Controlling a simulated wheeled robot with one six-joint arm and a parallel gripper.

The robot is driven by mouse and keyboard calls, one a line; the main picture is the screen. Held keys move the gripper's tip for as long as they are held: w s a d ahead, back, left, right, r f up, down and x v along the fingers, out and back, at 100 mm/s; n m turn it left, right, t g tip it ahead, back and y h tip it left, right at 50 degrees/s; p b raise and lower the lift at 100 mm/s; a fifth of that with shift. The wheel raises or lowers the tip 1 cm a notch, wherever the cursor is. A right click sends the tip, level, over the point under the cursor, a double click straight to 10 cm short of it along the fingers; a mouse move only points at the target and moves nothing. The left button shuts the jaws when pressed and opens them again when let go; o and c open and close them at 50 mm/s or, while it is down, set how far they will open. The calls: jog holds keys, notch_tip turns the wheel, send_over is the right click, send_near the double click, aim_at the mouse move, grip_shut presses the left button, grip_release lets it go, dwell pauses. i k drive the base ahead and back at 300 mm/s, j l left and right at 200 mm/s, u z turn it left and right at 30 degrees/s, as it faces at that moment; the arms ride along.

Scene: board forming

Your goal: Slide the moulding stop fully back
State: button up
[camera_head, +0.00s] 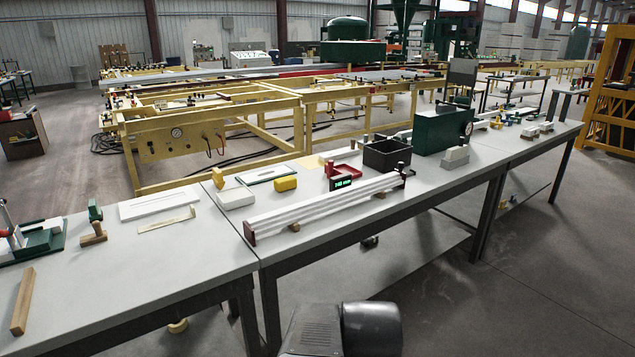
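A long pale rail (325,205) lies along the front edge of the middle bench, slanting up to the right. A dark red end piece (249,233) closes its left end. A dark fitting with a knob (403,171) sits at its right end. A small black box with a green lit readout (342,183) stands behind the rail's middle. I cannot tell for sure which part is the moulding stop, or how far back it is. A dark grey part of my arm shows at the bottom centre, well short of the rail. My gripper's fingers are not in view.
A green box with a dial (443,130) stands farther right. Open floor (490,300) lies before the bench.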

aim_at(401, 165)
jog(key=i+l+z, duration=0.2)
jog(key=i+z, duration=0.15)
jog(key=i, duration=0.65)
jog(key=i+j+z, duration=0.1)
jog(key=i+z, duration=0.25)
jog(key=i, duration=0.65)
